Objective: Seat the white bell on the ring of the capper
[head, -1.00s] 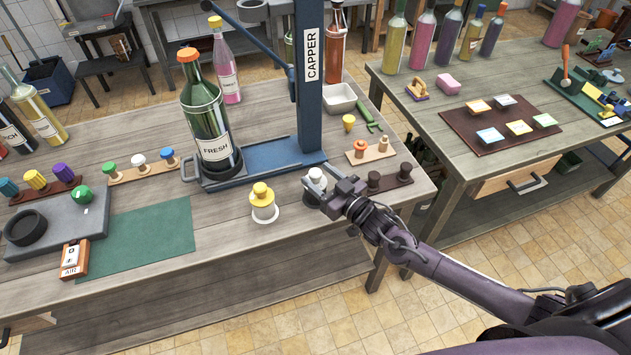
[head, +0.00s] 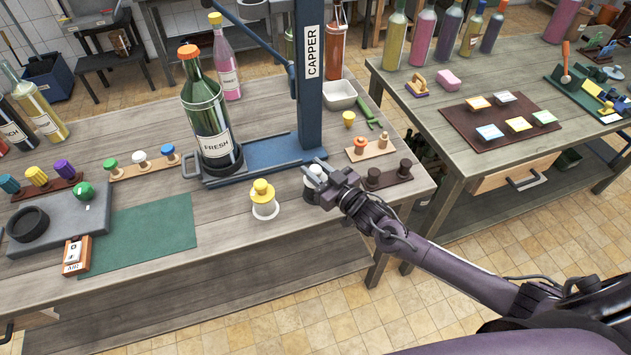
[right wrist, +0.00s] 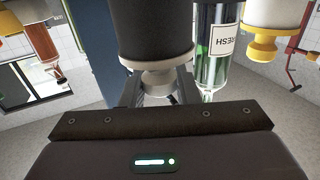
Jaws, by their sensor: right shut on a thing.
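The white bell (head: 317,169) has a pale knob and collar above a dark body and is at the front right of the left bench, partly hidden by my fingers. My right gripper (head: 313,182) is shut on its knob; the right wrist view shows the pale collar and dark body (right wrist: 152,35) beyond the fingers (right wrist: 155,92). I cannot tell whether the bell touches the bench. The capper (head: 310,90) is a blue column with a base. Its grey ring (head: 251,10) is at the top edge, left of the column, with nothing seen on it. My left gripper is not in view.
A green FRESH bottle (head: 207,112) with an orange cap stands on the capper's base. A yellow-topped bell (head: 263,200) stands left of my gripper. Racks of stoppers (head: 388,177) are close on the right. A blue lever (head: 235,35) slants beside the column.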

